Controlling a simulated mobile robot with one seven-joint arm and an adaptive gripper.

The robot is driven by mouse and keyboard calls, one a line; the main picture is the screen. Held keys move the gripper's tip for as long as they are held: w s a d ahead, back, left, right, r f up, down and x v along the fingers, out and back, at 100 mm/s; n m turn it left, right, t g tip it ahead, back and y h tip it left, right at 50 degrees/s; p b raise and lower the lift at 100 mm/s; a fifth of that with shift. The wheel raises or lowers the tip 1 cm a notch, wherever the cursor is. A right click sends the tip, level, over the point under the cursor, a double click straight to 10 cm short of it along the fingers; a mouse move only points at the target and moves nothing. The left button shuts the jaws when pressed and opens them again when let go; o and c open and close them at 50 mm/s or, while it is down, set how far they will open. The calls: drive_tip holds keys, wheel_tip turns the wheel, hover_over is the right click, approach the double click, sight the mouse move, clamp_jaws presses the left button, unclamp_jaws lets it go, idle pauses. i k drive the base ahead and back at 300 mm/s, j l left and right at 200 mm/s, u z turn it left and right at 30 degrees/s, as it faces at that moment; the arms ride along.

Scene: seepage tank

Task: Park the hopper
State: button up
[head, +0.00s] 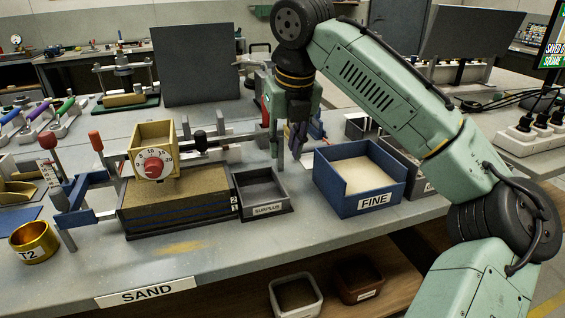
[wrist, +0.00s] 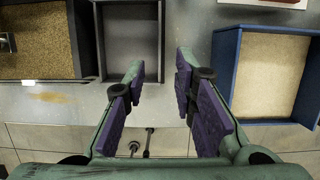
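The hopper (head: 151,137) is a yellow, open-topped box with a red dial on its front. It sits over the left half of the sand-filled tank (head: 180,215), at the rail (head: 215,142) that runs to the right behind it. A black knob (head: 200,141) is on the rail right of the hopper. My gripper (head: 297,150) hangs to the right of the hopper, well apart from it, between the surplus bin and the blue box. In the wrist view its purple-padded fingers (wrist: 160,65) are apart with nothing between them. The hopper is not seen in the wrist view.
The grey SURPLUS bin (head: 288,205) stands right of the tank. The blue FINE box (head: 330,196) holds pale sand. Red-topped posts and blue clamps (head: 75,200) crowd the tank's left end. A brass T2 cup (head: 35,250) stands front left. The front strip of bench is mostly clear.

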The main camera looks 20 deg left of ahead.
sight(158, 139)
drive_tip(key=k+j+u, duration=0.1)
drive_tip(key=u, duration=0.25)
drive_tip(key=k+j+u, duration=0.2)
drive_tip(key=u, duration=0.15)
drive_tip(key=k+j+u, duration=0.1)
drive_tip(key=u, duration=0.25)
drive_tip(key=j, duration=0.1)
